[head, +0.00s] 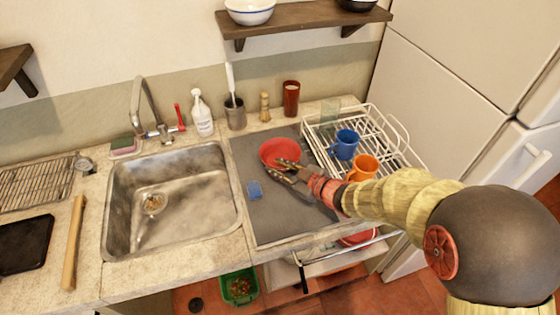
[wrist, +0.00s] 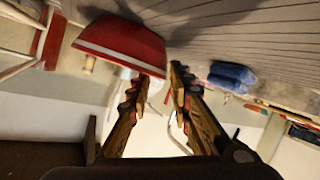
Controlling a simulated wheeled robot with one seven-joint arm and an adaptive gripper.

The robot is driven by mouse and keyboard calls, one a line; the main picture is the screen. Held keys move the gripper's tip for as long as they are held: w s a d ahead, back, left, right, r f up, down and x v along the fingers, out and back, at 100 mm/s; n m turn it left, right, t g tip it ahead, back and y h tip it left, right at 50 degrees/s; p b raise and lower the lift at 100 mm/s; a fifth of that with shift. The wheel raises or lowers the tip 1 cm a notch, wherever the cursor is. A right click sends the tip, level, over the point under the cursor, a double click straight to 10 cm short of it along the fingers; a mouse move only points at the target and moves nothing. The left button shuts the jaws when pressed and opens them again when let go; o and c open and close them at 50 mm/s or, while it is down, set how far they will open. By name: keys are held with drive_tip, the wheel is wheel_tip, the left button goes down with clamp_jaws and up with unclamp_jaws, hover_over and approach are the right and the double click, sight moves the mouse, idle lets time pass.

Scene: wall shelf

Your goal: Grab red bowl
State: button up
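The red bowl (head: 275,149) sits on the grey mat by the sink in the head view. In the wrist view the red bowl (wrist: 120,42) is at the upper left, its pale rim edge near the fingertips. My gripper (head: 280,170) is at the bowl's near right side. In the wrist view my gripper's fingers (wrist: 154,78) are apart, with the right part of the rim reaching in between them.
A blue sponge (head: 254,189) lies on the mat (head: 265,220) left of my gripper. A white dish rack (head: 382,140) with a blue mug (head: 346,144) and an orange mug (head: 362,167) stands to the right. The sink (head: 170,200) is to the left.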

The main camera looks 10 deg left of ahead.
sight(268, 162)
drive_tip(key=b+x, duration=0.1)
drive_tip(key=x, duration=0.3)
drive_tip(key=shift+s+f, duration=0.1)
drive_tip(key=shift+w+a+f+b, duration=0.1)
drive_tip(key=shift+w+a+b, duration=0.25)
drive_tip(key=shift+a+b, duration=0.1)
drive_tip(key=shift+c, duration=1.3)
clamp_jaws()
